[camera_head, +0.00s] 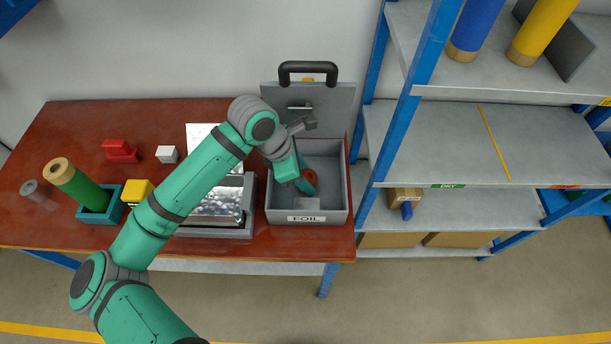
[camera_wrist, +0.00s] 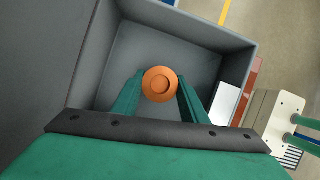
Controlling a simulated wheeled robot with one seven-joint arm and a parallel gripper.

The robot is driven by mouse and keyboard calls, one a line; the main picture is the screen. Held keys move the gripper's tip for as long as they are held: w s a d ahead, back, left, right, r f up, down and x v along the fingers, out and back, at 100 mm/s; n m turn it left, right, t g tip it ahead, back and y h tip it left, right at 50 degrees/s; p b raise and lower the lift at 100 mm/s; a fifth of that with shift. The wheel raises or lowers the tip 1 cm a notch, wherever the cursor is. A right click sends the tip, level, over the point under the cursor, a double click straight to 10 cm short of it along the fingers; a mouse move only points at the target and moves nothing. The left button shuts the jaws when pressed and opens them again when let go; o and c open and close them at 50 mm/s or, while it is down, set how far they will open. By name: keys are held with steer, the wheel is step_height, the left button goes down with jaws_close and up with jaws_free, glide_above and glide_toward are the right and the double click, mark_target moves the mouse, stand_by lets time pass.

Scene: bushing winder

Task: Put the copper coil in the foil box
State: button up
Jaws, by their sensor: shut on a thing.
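The copper coil (camera_wrist: 160,84) is an orange-brown round piece, seen end-on between the two green fingers in the wrist view. In the head view the coil (camera_head: 309,178) shows partly beside the fingers. My gripper (camera_head: 300,182) is shut on the coil and points down into the grey foil box (camera_head: 337,207). The box is open, its lid with a black handle raised at the back, and its front label reads "FOIL". The box interior (camera_wrist: 202,66) surrounds the coil in the wrist view. I cannot tell whether the coil touches the box floor.
A grey tray with crumpled foil (camera_head: 217,205) stands left of the box. Further left are a yellow block (camera_head: 137,191), a green roll (camera_head: 80,187) in a teal holder, a red piece (camera_head: 121,151) and a white cube (camera_head: 167,154). A blue-framed shelf (camera_head: 407,95) stands close on the right.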

steer(key=o, duration=1.1)
steer(key=shift+f, duration=0.15)
steer(key=v, duration=1.2)
steer(key=shift+w, duration=0.1)
